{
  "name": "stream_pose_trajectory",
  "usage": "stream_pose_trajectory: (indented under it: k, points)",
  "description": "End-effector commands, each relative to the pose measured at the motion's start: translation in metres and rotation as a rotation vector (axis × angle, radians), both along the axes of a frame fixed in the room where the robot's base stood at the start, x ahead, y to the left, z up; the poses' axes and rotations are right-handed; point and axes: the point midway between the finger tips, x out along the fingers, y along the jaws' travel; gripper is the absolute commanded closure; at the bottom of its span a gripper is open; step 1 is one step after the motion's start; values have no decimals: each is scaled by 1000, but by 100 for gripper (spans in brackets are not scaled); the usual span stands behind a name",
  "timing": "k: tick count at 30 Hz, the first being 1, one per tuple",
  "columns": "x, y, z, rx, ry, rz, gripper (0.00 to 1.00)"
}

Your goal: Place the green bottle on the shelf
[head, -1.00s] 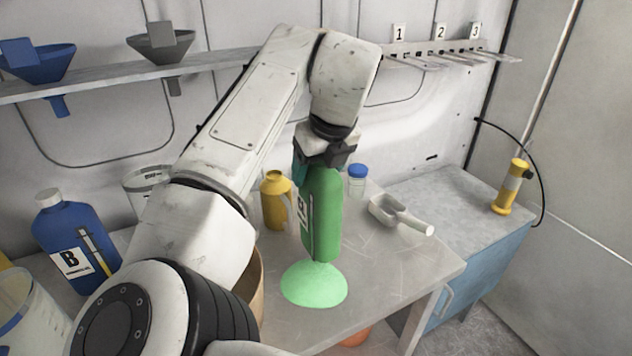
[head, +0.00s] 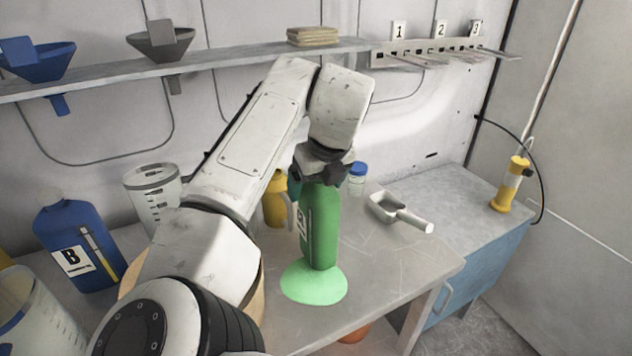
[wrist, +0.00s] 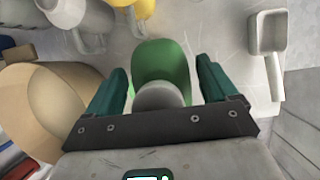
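The green bottle (head: 321,230) stands upright over the table, its pale label facing left. My gripper (head: 322,180) is at its top, with the teal fingers on either side of it. In the wrist view the green bottle (wrist: 158,58) and its grey cap lie between the two teal fingers of my gripper (wrist: 163,85). The wall shelf (head: 245,57) is behind and above my arm.
A blue funnel (head: 35,65), a grey funnel (head: 160,42) and a tan stack (head: 313,36) occupy the shelf, with free room between. A yellow bottle (head: 276,205), a blue-capped jar (head: 357,178) and a scoop (head: 395,210) stand near the green bottle. A blue jug (head: 78,245) is left.

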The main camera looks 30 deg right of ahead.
Motion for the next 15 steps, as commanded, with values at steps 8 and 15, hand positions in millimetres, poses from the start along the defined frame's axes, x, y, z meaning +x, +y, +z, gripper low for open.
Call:
stream_pose_trajectory:
  k: [8,15]
  points:
    - [0,0,0,0,0,0,6]
    - [-6,0,18,-1,-2,0,6]
